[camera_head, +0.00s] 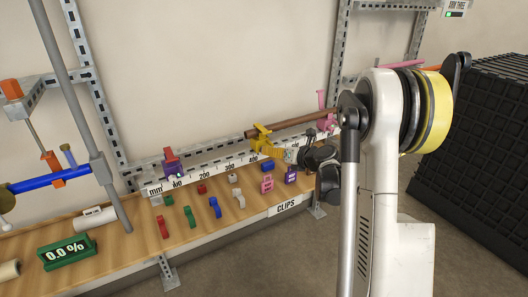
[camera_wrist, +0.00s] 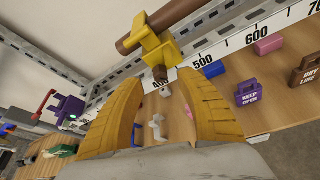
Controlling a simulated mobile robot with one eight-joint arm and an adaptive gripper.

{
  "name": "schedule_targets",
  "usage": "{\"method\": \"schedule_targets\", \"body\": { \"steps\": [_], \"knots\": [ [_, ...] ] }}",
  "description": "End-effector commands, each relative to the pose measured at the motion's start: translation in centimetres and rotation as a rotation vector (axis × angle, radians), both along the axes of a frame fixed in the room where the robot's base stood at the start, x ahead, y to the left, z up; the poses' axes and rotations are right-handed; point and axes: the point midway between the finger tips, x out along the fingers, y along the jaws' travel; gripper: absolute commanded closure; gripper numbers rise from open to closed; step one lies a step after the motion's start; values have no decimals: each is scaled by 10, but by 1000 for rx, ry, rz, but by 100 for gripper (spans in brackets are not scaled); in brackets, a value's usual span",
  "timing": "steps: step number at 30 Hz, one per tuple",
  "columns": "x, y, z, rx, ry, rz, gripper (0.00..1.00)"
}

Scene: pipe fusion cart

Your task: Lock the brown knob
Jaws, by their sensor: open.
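A brown pipe (camera_wrist: 180,14) runs through a yellow clamp (camera_wrist: 157,42) at the top middle of the wrist view. In the head view the brown pipe (camera_head: 303,122) and yellow clamp (camera_head: 261,134) are above the white ruler rail; the knob is too small to tell there. In the head view my gripper (camera_head: 277,152) is close to the clamp.
The ruler rail (camera_head: 237,160) runs along the back of the wooden bench (camera_head: 140,222). Several coloured clips lie on the bench, near a purple tag (camera_wrist: 248,92) and a brown tag (camera_wrist: 307,76). A purple clamp (camera_head: 173,165) stands on the rail's left part.

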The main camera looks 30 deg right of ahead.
Motion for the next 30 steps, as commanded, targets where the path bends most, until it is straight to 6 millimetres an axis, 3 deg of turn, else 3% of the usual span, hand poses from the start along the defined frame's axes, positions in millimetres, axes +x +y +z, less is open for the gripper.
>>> {"method": "schedule_targets", "body": {
  "steps": [3,9,21,25,30],
  "knots": [
    [22,5,-12,1,-1,2,57],
    [47,10,-20,1,-1,-1,57],
    [54,11,-20,3,-1,-2,58],
    [54,11,-20,3,-2,-2,98],
    [54,11,-20,4,-2,-3,100]
  ]
}}
